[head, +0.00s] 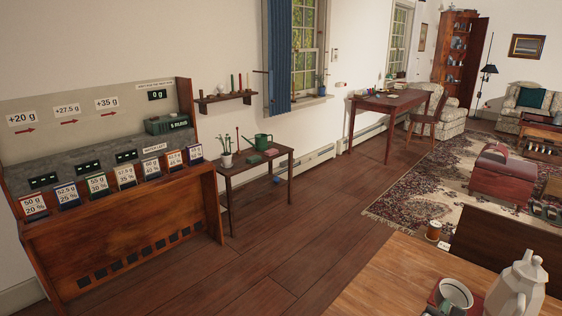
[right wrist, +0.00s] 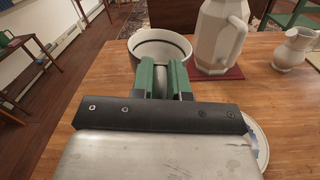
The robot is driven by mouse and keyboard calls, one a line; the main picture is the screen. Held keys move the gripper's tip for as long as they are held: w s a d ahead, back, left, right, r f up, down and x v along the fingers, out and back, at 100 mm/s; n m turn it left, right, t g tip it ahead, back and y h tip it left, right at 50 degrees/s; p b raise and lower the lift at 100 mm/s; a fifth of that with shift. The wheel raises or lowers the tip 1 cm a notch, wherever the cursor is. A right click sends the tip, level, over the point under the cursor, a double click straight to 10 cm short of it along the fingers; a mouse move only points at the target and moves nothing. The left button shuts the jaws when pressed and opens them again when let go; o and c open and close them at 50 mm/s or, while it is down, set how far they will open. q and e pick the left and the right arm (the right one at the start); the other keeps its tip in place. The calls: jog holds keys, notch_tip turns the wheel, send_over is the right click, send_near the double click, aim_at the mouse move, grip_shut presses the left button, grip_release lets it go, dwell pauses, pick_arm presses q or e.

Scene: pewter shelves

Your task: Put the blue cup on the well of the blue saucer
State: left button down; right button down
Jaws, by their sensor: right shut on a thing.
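A pale cup (right wrist: 160,36) with a dark band inside its rim is in front of my right gripper (right wrist: 164,74) in the right wrist view. I take it as the blue cup, though little blue shows. The green fingers are shut on its near wall. In the head view the cup (head: 456,292) shows at the bottom right, with my right gripper (head: 446,307) at its near side. A white saucer (right wrist: 259,143) with blue marks lies on the table at the right, mostly hidden behind my gripper body; its well is hidden. My left gripper is not in view.
A tall white pot (head: 520,285) stands close right of the cup, on a dark red mat (right wrist: 232,73). A small white jug (right wrist: 293,48) stands farther right. Bare wood shows near the saucer.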

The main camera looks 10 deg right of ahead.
jog(key=s+a+r+n+t+y, duration=0.1)
jog(key=s+a+n+t+y, duration=0.1)
jog(key=a, duration=0.5)
jog(key=s+a+r+n+t+y+p, duration=0.1)
jog(key=s+a+n+t+y, duration=0.1)
jog(key=s+a+n+y, duration=0.2)
jog(key=s+a+r+n+t+y, duration=0.1)
jog(key=s+a+r+n+y, duration=0.1)
jog(key=a+y, duration=0.5)
jog(key=s+a+n, duration=0.1)
jog(key=a, duration=0.2)
jog(key=shift+s+a+n+t, duration=0.2)
jog(key=shift+a+n+t, duration=0.1)
jog(key=shift+a+t, duration=0.1)
